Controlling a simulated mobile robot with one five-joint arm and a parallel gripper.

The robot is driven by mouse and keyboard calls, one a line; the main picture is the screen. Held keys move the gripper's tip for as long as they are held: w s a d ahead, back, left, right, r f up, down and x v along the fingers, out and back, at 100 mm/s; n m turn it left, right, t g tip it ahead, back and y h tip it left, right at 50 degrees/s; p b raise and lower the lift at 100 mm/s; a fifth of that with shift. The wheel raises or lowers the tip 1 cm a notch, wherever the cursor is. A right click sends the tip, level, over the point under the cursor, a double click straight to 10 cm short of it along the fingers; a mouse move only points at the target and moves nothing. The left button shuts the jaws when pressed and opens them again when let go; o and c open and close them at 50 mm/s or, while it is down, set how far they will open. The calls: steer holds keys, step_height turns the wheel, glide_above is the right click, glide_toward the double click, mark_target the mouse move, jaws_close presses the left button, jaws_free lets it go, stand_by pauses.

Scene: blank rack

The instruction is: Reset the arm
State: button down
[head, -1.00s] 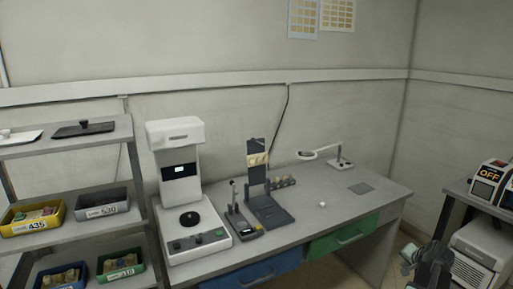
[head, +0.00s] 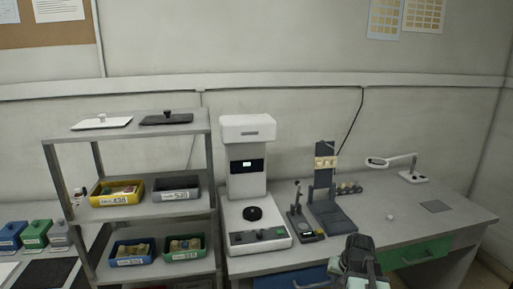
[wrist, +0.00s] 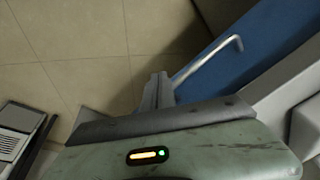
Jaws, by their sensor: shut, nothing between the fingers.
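My gripper (wrist: 158,90) shows in the wrist view with its fingers together and nothing between them. It points over the tiled floor, beside a blue drawer front (wrist: 225,60) with a pale bar handle (wrist: 208,58). In the head view my arm (head: 358,262) is folded at the bottom, right of centre, in front of the desk. The fingertips cannot be made out in that view.
A grey desk (head: 408,228) carries a white machine (head: 247,165), a dark stand (head: 325,185) and a magnifier lamp (head: 400,165). A grey shelf rack (head: 140,215) with bins stands to its left. The wrist view shows open floor (wrist: 65,45).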

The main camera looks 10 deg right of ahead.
steer(key=s+a+n+g, duration=0.3)
steer(key=a+n, duration=0.3)
steer(key=a, duration=1.7)
step_height(320, 180, up, 12)
steer(key=p, duration=1.2)
steer(key=shift+s+a+p, duration=0.25)
steer(key=shift+p, duration=0.05)
steer(key=shift+f, duration=0.1)
